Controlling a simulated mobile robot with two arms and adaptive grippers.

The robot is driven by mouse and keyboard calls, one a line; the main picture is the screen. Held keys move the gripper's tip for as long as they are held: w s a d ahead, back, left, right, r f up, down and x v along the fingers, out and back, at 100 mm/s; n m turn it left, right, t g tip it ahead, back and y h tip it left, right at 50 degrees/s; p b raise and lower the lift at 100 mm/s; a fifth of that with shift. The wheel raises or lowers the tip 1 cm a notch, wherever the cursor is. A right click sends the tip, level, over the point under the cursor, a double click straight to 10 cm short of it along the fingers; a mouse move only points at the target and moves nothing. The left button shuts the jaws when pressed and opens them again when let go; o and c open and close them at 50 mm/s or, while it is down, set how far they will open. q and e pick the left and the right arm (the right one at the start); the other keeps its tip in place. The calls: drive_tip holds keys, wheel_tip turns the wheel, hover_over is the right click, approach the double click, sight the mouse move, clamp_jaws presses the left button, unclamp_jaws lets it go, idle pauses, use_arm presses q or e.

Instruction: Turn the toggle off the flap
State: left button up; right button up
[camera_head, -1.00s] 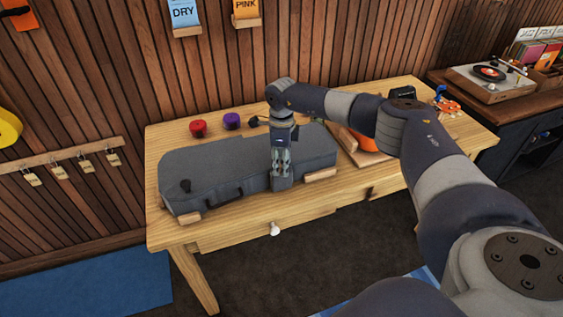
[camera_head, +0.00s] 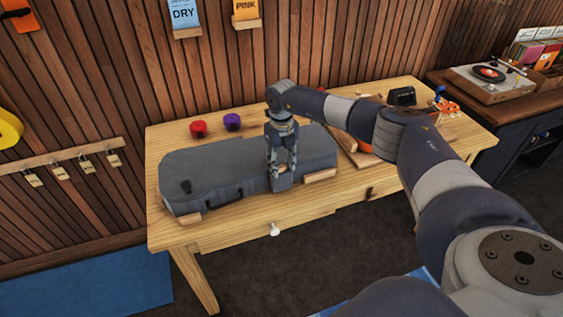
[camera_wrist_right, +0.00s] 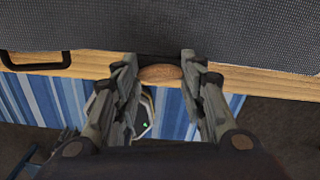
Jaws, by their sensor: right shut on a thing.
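The grey ukulele case (camera_head: 225,160) lies on the wooden workbench, and it fills the top of the right wrist view (camera_wrist_right: 240,30). A grey flap (camera_head: 283,184) hangs over its front side, near the right end. The toggle (camera_wrist_right: 160,73), an oval brown wooden piece, shows in the right wrist view between my fingertips. My right gripper (camera_head: 282,165) points down at the case's front edge, over the flap. In the right wrist view its fingers (camera_wrist_right: 158,65) stand either side of the toggle, shut on it. The toggle is hidden in the head view. My left gripper is not in view.
The workbench (camera_head: 215,232) has wooden blocks by the case. Red (camera_head: 198,129) and purple (camera_head: 232,121) round items stand behind it. A black handle (camera_head: 224,196) is on the case's front. My right arm crosses the bench's right side.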

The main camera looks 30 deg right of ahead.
sight(282, 166)
drive_tip(key=shift+m, duration=1)
drive_tip(key=o, duration=1.1)
drive_tip(key=shift+o, duration=0.2)
wheel_tip(282, 166, up, 12)
